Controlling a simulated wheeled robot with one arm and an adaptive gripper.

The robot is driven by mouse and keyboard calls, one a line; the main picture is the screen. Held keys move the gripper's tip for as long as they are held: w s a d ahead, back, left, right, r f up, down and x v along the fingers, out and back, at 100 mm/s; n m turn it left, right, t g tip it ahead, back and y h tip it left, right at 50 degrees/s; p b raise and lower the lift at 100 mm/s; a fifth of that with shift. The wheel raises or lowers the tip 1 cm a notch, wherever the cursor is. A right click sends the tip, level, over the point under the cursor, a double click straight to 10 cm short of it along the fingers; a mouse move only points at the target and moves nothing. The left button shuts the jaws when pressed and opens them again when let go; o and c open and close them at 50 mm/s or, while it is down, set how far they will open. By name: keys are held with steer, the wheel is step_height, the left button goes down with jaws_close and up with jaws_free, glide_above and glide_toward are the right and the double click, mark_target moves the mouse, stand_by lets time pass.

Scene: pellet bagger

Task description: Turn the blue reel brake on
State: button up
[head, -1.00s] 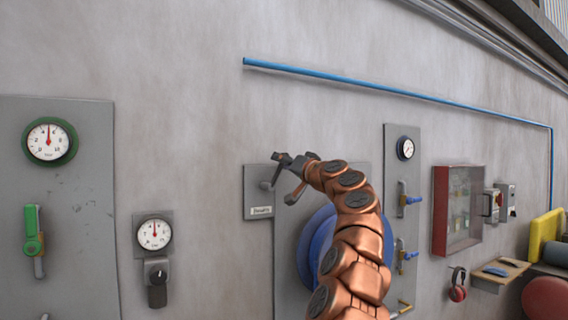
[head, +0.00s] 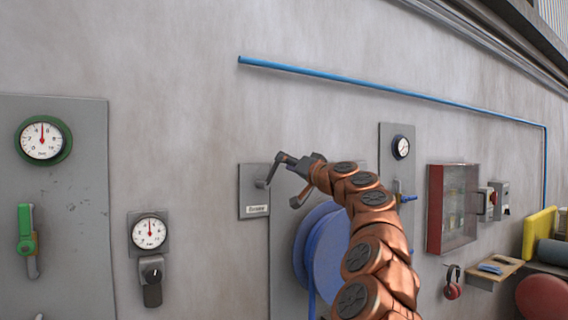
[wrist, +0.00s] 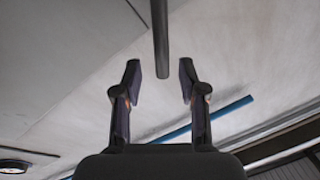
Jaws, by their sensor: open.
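The blue reel (head: 328,255) hangs on a grey wall panel, partly hidden behind my arm. A small grey lever (head: 262,182) stands out from the panel's upper left, above a white label (head: 256,210) whose text I cannot read surely; it looks like the brake handle. My gripper (head: 284,186) is open just right of this lever in the head view. In the wrist view, a dark bar (wrist: 160,40) comes down from the top edge and its end lies between the open fingertips (wrist: 160,76), apart from both. Whether it touches anything is not clear.
Left are a green-rimmed gauge (head: 43,139), a green handle (head: 25,230) and a smaller gauge (head: 149,233) above a dark knob (head: 152,273). Right are another gauge (head: 401,146), a red cabinet (head: 452,210) and a shelf (head: 492,271). A blue pipe (head: 390,91) runs above.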

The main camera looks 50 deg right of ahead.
steer(key=v, duration=0.8)
stand_by(0.4)
steer(key=shift+f, duration=0.1)
stand_by(0.4)
